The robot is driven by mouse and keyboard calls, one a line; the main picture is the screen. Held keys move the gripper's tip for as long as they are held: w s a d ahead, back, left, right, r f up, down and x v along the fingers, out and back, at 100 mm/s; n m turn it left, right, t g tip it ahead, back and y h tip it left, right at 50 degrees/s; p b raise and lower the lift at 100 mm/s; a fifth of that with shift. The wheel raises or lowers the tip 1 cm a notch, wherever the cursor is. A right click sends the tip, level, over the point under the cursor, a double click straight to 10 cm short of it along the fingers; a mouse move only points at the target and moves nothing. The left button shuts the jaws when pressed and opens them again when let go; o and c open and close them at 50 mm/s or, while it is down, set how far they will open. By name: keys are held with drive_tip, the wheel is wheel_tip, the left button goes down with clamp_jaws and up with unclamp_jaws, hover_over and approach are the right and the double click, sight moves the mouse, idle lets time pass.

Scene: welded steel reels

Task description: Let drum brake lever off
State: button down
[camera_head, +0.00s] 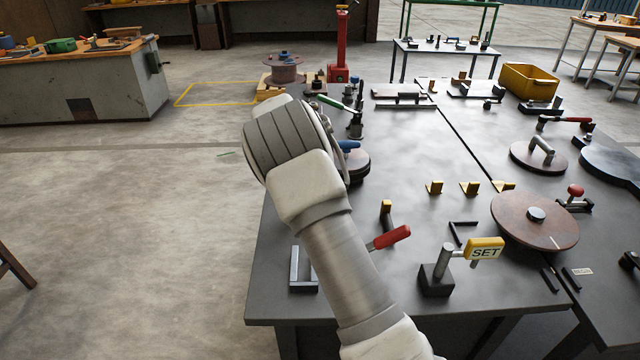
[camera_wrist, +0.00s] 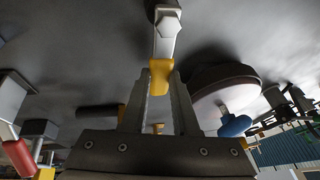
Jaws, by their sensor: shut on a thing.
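A pale metal lever (camera_wrist: 165,40) with a hex bolt at one end and a yellow grip (camera_wrist: 160,77) at the other shows in the wrist view. I take it for the drum brake lever. My gripper (camera_wrist: 160,90) is shut on its yellow grip, one finger on each side. A dark round drum (camera_wrist: 215,80) is beside it, with a blue handle (camera_wrist: 236,126) near its edge. In the head view the drum (camera_head: 354,168) and blue handle (camera_head: 349,145) show partly past my arm. My fingers and the held lever are hidden there.
The steel table holds a yellow SET lever (camera_head: 484,248), a red-handled lever (camera_head: 390,238), a brown disc (camera_head: 535,220) and several yellow-tipped stops. Open floor (camera_head: 130,230) is left of the table.

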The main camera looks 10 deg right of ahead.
drive_tip(key=shift+s+m, duration=0.2)
drive_tip(key=shift+m, duration=0.2)
drive_tip(key=c, duration=0.7)
unclamp_jaws()
drive_tip(key=shift+a, duration=0.1)
drive_tip(key=p+v, duration=0.1)
drive_tip(key=v, duration=1.6)
drive_tip(key=shift+w+a+r+p, duration=0.1)
drive_tip(key=shift+w+r+p, duration=0.1)
drive_tip(key=shift+p, duration=0.15)
